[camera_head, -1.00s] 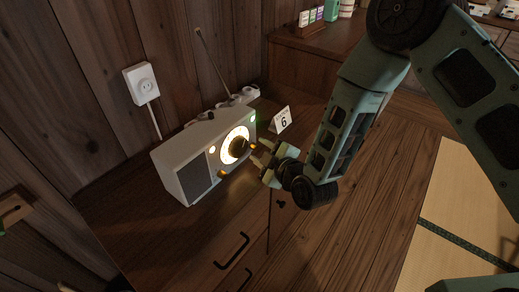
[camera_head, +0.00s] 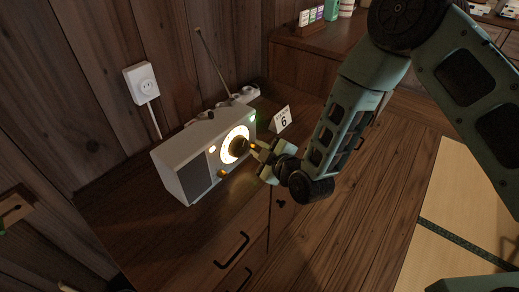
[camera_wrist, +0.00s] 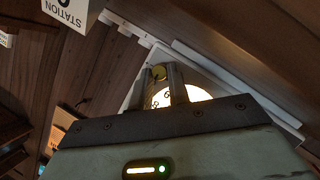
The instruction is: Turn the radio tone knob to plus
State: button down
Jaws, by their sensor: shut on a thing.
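The pale radio (camera_head: 185,165) stands on the wooden cabinet top with its lit round dial (camera_head: 228,155) facing my arm. My gripper (camera_head: 252,147) is at the lower right of the radio's front, just beside the dial. It is shut on a small brass knob, which appears to be the tone knob. In the wrist view the knob (camera_wrist: 158,72) shows between the fingertips, with the glowing dial (camera_wrist: 192,94) behind the fingers. My fingers hide most of the knob in the head view, and no plus mark or pointer is readable.
Another brass knob (camera_head: 222,173) sits at the dial's lower left. A small station card (camera_head: 281,119) stands close to the right of the radio. An outlet (camera_head: 143,83) with a cord is on the wall behind. The cabinet top in front is clear.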

jog(key=m+g, duration=0.1)
jog(key=m+g+y, duration=0.1)
jog(key=m, duration=0.1)
jog(key=shift+w+d+r, duration=0.15)
jog(key=shift+w+d, duration=0.05)
jog(key=m+g, duration=0.1)
jog(key=m+y, duration=0.1)
jog(key=m, duration=0.1)
jog(key=shift+w+d+g+b, duration=0.2)
jog(key=shift+g+b, duration=0.1)
jog(key=shift+g, duration=0.1)
jog(key=m+g, duration=0.1)
jog(key=m+g+y, duration=0.1)
jog(key=m, duration=0.1)
jog(key=shift+w+y, duration=0.2)
jog(key=shift+y, duration=0.1)
jog(key=shift+w+d+m+g+y+b, duration=0.15)
jog(key=shift+m+g+y, duration=0.2)
jog(key=shift+m, duration=0.3)
jog(key=shift+s+a+m+g+y+b, duration=0.1)
jog(key=shift+m+g+y+b, duration=0.05)
jog(key=shift+m+y, duration=0.4)
jog(key=c, duration=1.3)
grip_release()
jog(key=shift+d, duration=0.15)
